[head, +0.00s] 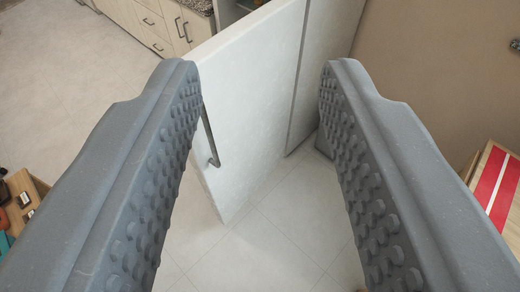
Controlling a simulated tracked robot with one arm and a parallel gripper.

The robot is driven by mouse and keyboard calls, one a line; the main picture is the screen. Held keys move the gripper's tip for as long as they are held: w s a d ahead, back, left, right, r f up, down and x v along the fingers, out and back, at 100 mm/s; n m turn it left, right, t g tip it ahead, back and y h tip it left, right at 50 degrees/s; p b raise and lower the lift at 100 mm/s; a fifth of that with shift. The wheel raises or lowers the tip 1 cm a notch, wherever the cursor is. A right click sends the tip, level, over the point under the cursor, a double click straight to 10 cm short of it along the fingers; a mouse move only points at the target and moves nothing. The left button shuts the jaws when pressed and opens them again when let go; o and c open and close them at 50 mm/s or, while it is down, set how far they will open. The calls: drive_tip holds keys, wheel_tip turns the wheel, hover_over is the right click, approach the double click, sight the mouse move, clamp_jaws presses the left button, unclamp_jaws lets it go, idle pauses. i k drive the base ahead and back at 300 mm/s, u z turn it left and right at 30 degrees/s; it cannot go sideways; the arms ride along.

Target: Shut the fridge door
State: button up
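The white fridge door (252,90) stands open in the middle of the head view, swung out from the fridge body (330,45) behind it. A dark bar handle (209,135) runs down the door's left side, partly hidden by my left finger. My gripper (260,80) is open, with its two grey studded fingers wide apart and nothing between them that it holds. The door shows between the fingers and beyond them. I cannot tell whether the left finger touches the door's edge.
Beige kitchen cabinets (150,22) with dark handles and a speckled counter stand behind the door at upper left. A wooden piece with small items (22,198) is at lower left. A red and white striped item (492,180) lies at right. Tiled floor (75,75) is clear at left.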

sight(248, 70)
drive_tip(key=u, duration=0.15)
drive_tip(key=i, duration=0.9)
drive_tip(key=z, duration=0.15)
drive_tip(key=k, duration=1)
drive_tip(key=u, duration=0.3)
drive_tip(key=i, duration=0.95)
drive_tip(key=z, duration=0.5)
